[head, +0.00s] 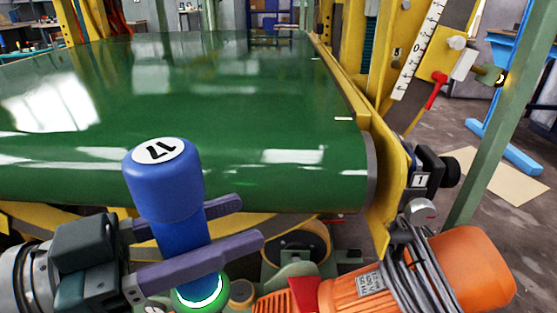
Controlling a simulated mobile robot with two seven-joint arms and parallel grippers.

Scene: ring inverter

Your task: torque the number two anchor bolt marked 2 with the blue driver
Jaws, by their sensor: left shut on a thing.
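The blue driver (165,192) stands nearly upright at the lower left, with a white label on its top that seems to read 17. A glowing green ring (201,291) shows at its lower end. My left gripper (251,221) comes in from the left and is shut on the driver's narrower shaft, with its two purple fingers on either side. My right gripper is not in view.
A large green roller (230,110) with a yellow side frame (380,190) fills the middle. An orange motor (415,280) with grey cables sits at the lower right. A black device marked 1 (424,165) is on the frame.

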